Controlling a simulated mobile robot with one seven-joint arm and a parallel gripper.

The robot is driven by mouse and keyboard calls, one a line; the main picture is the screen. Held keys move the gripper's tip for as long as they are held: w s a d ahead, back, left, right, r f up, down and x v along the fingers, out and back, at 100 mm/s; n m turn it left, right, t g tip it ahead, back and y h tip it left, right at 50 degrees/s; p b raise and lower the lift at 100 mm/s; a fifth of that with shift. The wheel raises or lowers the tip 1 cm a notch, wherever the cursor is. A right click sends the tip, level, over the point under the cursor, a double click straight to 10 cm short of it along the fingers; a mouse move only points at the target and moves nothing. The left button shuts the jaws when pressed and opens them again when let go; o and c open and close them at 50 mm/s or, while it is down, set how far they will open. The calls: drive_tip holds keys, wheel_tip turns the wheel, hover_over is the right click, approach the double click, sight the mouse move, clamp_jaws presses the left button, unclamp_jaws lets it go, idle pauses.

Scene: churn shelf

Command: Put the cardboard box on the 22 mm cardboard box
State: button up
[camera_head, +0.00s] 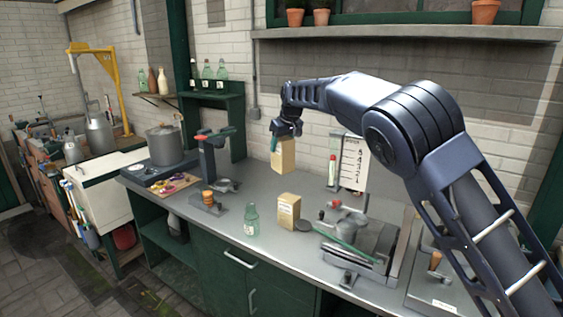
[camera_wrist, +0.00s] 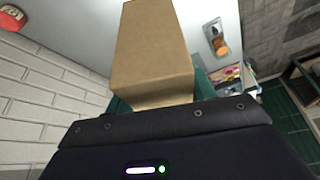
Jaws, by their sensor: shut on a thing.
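My gripper (camera_head: 286,130) is shut on a tan cardboard box (camera_head: 283,157) and holds it in the air above the counter. The held box (camera_wrist: 152,50) fills the upper middle of the wrist view, beyond the dark gripper body. A second cardboard box (camera_head: 289,211), with a label on its front, stands on the grey counter below the held box, apart from it. I take this one for the 22 mm cardboard box; its label is too small to read. The standing box is not visible in the wrist view. My gripper's fingertips are mostly hidden.
A green glass bottle (camera_head: 252,220) stands just left of the standing box. A dark round disc (camera_head: 304,226) and a machine vise (camera_head: 352,243) are close on its right. A white numbered board (camera_head: 353,163) stands behind. Bare counter (camera_head: 262,185) lies behind the standing box.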

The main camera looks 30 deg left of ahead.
wheel_tip(320, 180, up, 8)
hover_over(290, 171)
drive_tip(key=w+a, duration=0.1)
drive_tip(key=a, duration=0.4)
drive_tip(key=shift+d+f, duration=0.15)
drive_tip(key=shift+d, duration=0.1)
drive_tip(key=shift+d+r, duration=0.1)
drive_tip(key=shift+r, duration=0.3)
drive_tip(key=m, duration=0.1)
drive_tip(key=m+t, duration=0.1)
drive_tip(key=m, duration=0.1)
drive_tip(key=shift+s+d+f+h, duration=0.1)
drive_tip(key=shift+d+h, duration=0.25)
drive_tip(key=shift+h, duration=0.05)
drive_tip(key=m, duration=0.2)
drive_tip(key=d+m+t, duration=0.1)
drive_tip(key=shift+m+h, duration=0.4)
drive_tip(key=m+h, duration=0.1)
drive_tip(key=m, duration=0.1)
drive_tip(key=d+m, duration=0.1)
drive_tip(key=m, duration=0.1)
drive_tip(key=m+h, duration=0.1)
drive_tip(key=m, duration=0.1)
drive_tip(key=shift+w+d+r+m+t+h, duration=0.3)
drive_tip(key=shift+w+d+t, duration=0.05)
drive_tip(key=shift+d+t, duration=0.05)
wheel_tip(290, 171, down, 20)
drive_tip(key=shift+f, duration=0.1)
drive_tip(key=o, duration=1.2)
